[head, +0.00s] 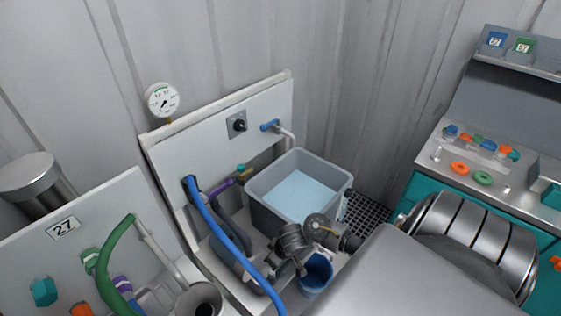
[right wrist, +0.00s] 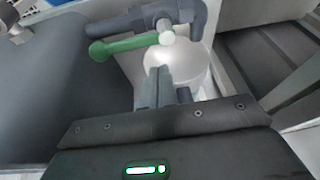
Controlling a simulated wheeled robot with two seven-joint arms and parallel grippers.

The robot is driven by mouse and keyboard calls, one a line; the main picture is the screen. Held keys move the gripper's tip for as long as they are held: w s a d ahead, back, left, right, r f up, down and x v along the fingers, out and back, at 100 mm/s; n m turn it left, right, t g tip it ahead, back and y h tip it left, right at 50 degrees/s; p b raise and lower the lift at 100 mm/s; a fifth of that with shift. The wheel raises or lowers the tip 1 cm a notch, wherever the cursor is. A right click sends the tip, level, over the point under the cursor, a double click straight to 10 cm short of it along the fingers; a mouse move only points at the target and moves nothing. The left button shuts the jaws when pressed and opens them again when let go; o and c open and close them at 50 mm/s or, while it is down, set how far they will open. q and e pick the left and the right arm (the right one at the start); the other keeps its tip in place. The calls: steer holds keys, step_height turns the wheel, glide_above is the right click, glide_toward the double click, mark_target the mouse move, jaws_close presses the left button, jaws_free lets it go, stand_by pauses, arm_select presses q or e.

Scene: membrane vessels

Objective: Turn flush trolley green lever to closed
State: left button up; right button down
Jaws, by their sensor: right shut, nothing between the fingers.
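The green lever (right wrist: 130,45) shows in the right wrist view as a straight bar with a ball at its left end. It lies nearly level in the picture, just under a dark grey pipe (right wrist: 130,20), and its right end meets a pale round knob (right wrist: 166,38). My right gripper (right wrist: 160,72) is shut and empty. Its fingertips show just below the lever's right end; whether they touch it I cannot tell. In the head view I cannot make out this lever for certain. My left gripper is not in view.
In the head view a grey tub (head: 258,212) stands by a white panel (head: 205,140) with a gauge (head: 163,100). A blue hose (head: 228,240) and a blue bucket (head: 315,272) are in front. A pale round vessel (right wrist: 195,62) sits behind my fingers.

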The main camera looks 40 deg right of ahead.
steer(key=w+d+r, duration=0.2)
steer(key=d+r, duration=0.2)
steer(key=d+b+x, duration=0.1)
steer(key=b+x, duration=0.4)
steer(key=x, duration=0.6)
steer(key=shift+m+h, duration=0.3)
steer(key=s, duration=0.2)
steer(key=s+r+p, duration=0.1)
steer(key=s, duration=0.1)
steer(key=shift+d, duration=0.15)
steer(key=shift+s+r+p, duration=0.1)
steer(key=shift+p, duration=0.3)
steer(key=shift+s+m, duration=0.15)
steer(key=shift+m, duration=0.25)
